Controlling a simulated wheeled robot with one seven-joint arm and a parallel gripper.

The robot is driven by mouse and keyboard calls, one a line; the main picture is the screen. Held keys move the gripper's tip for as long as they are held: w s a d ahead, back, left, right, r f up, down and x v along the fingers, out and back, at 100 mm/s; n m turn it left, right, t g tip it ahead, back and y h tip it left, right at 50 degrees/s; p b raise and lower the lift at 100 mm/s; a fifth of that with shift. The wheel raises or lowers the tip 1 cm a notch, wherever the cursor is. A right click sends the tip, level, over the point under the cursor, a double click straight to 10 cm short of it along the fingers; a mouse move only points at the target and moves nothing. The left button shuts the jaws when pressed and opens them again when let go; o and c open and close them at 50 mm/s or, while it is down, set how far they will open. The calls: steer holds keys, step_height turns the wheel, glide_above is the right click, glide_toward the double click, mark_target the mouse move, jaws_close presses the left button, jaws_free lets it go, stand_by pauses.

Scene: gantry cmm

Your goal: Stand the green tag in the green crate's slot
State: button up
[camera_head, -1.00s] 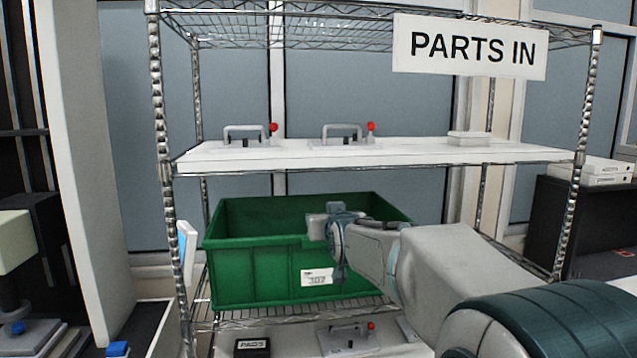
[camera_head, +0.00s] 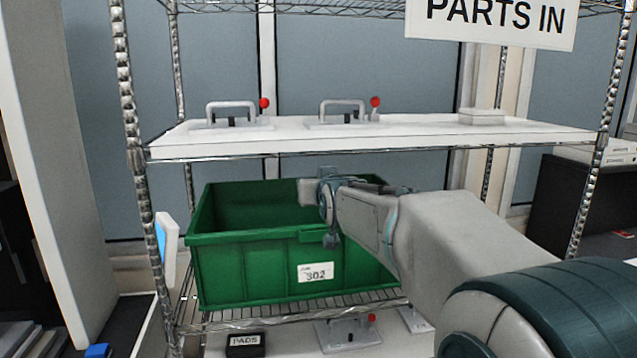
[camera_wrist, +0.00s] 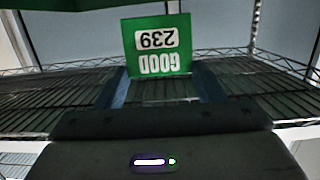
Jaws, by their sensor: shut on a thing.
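The green tag (camera_wrist: 157,50) is held between the two fingers of my gripper (camera_wrist: 162,82) in the wrist view. It reads "GOOD" and "239", upside down in that view. The green crate (camera_head: 250,270) stands on the rack's lower wire shelf in the head view, with a white label "302" on its front. My gripper end (camera_head: 325,200) appears over the crate's front rim, right of its middle. The tag cannot be made out in the head view. A small green piece (camera_head: 312,236) sits on the front rim; I cannot tell whether it is the slot.
A white shelf (camera_head: 370,135) with several fixtures spans the rack above the crate. Rack posts (camera_head: 140,180) stand at both sides. A "PADS" box (camera_head: 245,345) and another fixture (camera_head: 348,333) are below. Wire shelving (camera_wrist: 60,100) shows in the wrist view.

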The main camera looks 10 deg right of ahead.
mark_target(304, 232)
step_height(304, 232, down, 7)
steer(key=b, duration=0.4)
steer(key=shift+b, duration=0.4)
steer(key=shift+f+b, duration=0.2)
steer(key=shift+b, duration=0.3)
stand_by(0.6)
steer(key=o, duration=1)
steer(key=shift+o, duration=0.2)
steer(key=shift+o, duration=0.7)
steer(key=shift+r, duration=0.1)
